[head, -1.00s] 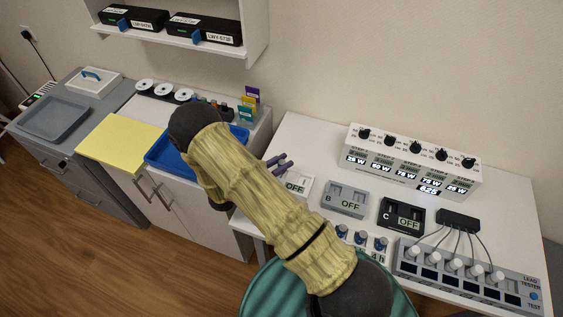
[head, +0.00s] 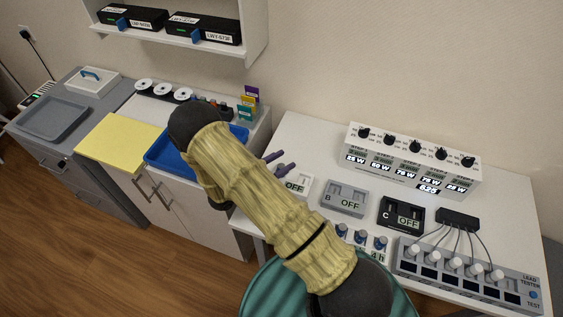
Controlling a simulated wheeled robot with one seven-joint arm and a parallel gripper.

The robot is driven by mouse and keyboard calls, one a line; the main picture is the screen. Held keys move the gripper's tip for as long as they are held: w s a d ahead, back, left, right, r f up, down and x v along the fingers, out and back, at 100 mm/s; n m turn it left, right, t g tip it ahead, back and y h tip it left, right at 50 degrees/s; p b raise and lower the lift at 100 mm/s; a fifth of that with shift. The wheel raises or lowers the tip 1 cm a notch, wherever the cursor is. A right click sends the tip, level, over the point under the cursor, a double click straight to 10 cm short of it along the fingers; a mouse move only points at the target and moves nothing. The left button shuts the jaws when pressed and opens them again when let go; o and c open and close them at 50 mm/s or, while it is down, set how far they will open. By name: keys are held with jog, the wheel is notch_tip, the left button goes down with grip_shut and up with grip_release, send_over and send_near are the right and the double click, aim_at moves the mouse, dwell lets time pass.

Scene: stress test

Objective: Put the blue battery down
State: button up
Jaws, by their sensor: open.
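My gripper's purple fingers (head: 279,162) show past the right side of my arm, above the white unit marked OFF (head: 302,187). The fingers are spread apart, and I see nothing between them. No separate blue battery can be made out near them; my arm hides part of that area. Several small cylinders with blue and pale parts (head: 360,238) stand in a row at the front of the white table (head: 310,137). I cannot tell whether they are batteries.
The grey unit B (head: 345,198) and black unit C (head: 401,215) both read OFF. A lead tester (head: 468,274) with wires stands at front right, a white dial panel (head: 411,163) behind. A blue tray (head: 163,155) lies left, partly behind my arm.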

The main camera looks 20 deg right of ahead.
jog(key=b+v, duration=0.1)
jog(key=v, duration=0.3)
jog(key=b+v, duration=0.1)
jog(key=v, duration=0.3)
jog(key=b+v, duration=0.1)
jog(key=v, duration=0.3)
jog(key=shift+r, duration=0.25)
jog(key=shift+d+r, duration=0.1)
jog(key=shift+d, duration=0.1)
jog(key=s+d+r+m+g+y, duration=0.5)
jog(key=s+d+m+g+y, duration=0.35)
jog(key=m, duration=0.25)
notch_tip(320, 180, up, 8)
jog(key=s+d+m+t+y, duration=0.1)
jog(key=d+m+t+y, duration=0.1)
jog(key=m+t+y, duration=0.3)
jog(key=m+y, duration=0.3)
jog(key=m, duration=0.3)
jog(key=shift+s+d, duration=0.2)
jog(key=shift+s, duration=0.2)
